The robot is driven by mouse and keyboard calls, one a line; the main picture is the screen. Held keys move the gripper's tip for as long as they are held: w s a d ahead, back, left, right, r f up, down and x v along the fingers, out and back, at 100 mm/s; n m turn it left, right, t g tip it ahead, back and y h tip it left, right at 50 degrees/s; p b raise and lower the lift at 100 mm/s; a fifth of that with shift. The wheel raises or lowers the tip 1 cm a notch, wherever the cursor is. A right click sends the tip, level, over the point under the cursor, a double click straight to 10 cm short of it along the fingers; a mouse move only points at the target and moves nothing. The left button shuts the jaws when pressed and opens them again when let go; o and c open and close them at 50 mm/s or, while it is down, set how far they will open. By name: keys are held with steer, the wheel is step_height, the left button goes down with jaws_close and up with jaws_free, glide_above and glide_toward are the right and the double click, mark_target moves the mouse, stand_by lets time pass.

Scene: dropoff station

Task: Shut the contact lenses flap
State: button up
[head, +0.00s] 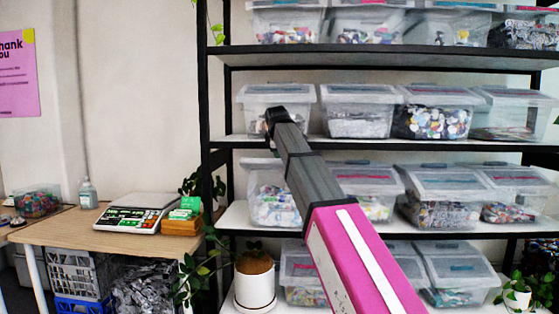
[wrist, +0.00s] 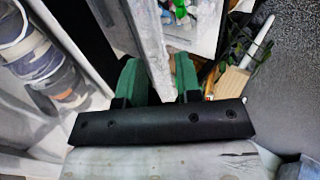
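My arm reaches up to the left end of a middle shelf, and my gripper (head: 276,118) is in front of a clear lidded box (head: 252,96), covering part of it. In the wrist view my gripper (wrist: 158,78) has two green fingers standing apart. A pale grey, cloudy panel (wrist: 152,45) runs down into the space between them; I cannot tell whether it is a flap, a lid or a box wall, or whether a finger touches it. The labels on the boxes are too small to read, so I cannot tell which flap belongs to contact lenses.
Black-framed shelves hold several clear boxes, such as one with mixed pieces (head: 433,122). A wooden table (head: 70,230) at left carries a scale (head: 138,212) and a bottle (head: 88,193). A potted plant (head: 254,284) stands low at the shelf's left.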

steer(key=shift+x, duration=2.6)
jaws_close()
